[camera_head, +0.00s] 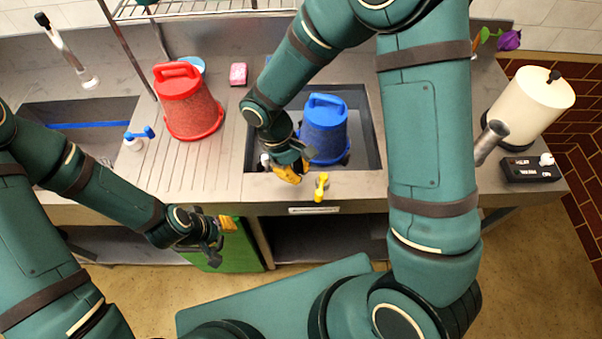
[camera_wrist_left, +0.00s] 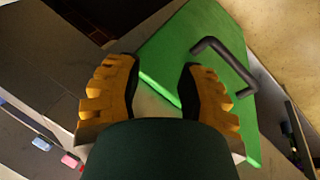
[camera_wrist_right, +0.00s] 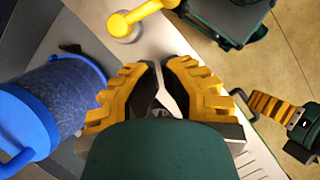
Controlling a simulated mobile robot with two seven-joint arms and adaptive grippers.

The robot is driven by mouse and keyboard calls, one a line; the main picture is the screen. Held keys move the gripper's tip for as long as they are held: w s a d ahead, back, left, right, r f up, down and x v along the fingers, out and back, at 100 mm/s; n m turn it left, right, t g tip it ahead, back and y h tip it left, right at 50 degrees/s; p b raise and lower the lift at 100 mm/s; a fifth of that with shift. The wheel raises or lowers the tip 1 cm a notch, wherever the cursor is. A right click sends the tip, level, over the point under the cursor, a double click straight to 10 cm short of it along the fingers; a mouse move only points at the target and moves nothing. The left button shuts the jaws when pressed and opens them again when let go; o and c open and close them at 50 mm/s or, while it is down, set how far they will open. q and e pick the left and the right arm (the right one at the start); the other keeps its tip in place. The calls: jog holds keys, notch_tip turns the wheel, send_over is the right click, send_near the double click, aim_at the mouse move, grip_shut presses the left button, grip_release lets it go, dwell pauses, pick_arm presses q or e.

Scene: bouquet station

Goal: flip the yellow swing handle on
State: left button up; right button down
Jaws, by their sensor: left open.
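The yellow swing handle (camera_head: 321,187) stands on the counter's front strip, just in front of the sink. In the right wrist view the yellow handle (camera_wrist_right: 150,12) shows at the top, with a round pale base under one end. My right gripper (camera_head: 290,173) is just left of the handle, apart from it, over the sink's front edge. Its fingertips (camera_wrist_right: 161,66) nearly meet, with nothing clearly held between them. My left gripper (camera_head: 222,238) is open and empty by the green door (camera_head: 228,252) below the counter. The green door (camera_wrist_left: 190,45) also shows in the left wrist view.
A blue bucket (camera_head: 325,132) stands in the sink, close to my right gripper. A red bucket (camera_head: 187,105) stands on the drainboard. A blue-handled lever (camera_head: 138,138) stands farther left. A cream tank (camera_head: 528,100) and black switch box (camera_head: 532,168) are at right.

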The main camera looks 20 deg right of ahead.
jog(key=p+v, duration=0.1)
jog(key=v, duration=0.8)
jog(key=shift+d+r, duration=0.15)
jog(key=shift+r, duration=0.3)
jog(key=shift+w, duration=0.2)
jog(key=shift+s, duration=0.1)
